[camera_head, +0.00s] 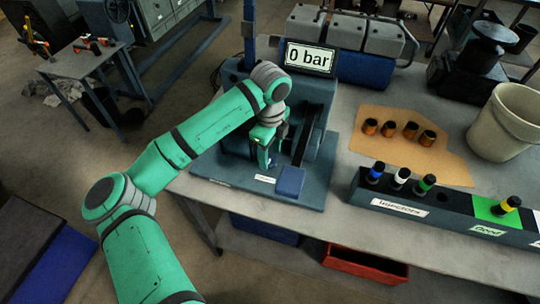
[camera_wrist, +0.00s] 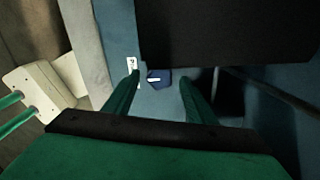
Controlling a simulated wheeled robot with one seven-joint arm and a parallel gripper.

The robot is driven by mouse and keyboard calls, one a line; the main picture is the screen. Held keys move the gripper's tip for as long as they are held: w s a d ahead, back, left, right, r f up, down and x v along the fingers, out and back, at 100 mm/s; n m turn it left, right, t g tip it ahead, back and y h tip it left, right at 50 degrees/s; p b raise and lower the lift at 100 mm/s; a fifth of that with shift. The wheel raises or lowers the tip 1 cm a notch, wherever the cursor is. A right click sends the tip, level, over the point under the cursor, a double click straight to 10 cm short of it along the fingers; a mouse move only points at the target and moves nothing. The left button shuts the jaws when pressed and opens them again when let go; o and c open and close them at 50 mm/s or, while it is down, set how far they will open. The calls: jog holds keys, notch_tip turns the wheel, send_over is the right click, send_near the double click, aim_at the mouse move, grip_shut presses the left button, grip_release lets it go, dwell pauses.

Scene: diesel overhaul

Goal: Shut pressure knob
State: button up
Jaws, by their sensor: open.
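The pressure knob (camera_wrist: 158,79) shows in the wrist view as a small dark blue knob with a white mark, on the blue tester (camera_head: 227,150). It appears between the two fingertips of my gripper (camera_wrist: 160,86), beside a small white label (camera_wrist: 131,66). My gripper is open and empty, one finger on each side of the knob in the picture. I cannot tell whether the fingers touch it. In the head view my gripper (camera_head: 265,160) is in front of the tester's face, and the knob is hidden there. The display (camera_head: 310,57) reads 0 bar.
A lever with a blue pad (camera_head: 290,181) stands right of my gripper. A black injector rack (camera_head: 440,204), a cardboard sheet (camera_head: 400,150) with several copper-coloured cups and a pale bucket (camera_head: 505,122) lie further right. The bench's left edge is near.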

aim_at(270, 159)
notch_tip(270, 159, up, 9)
jog(key=shift+r, duration=0.15)
dwell(0.6)
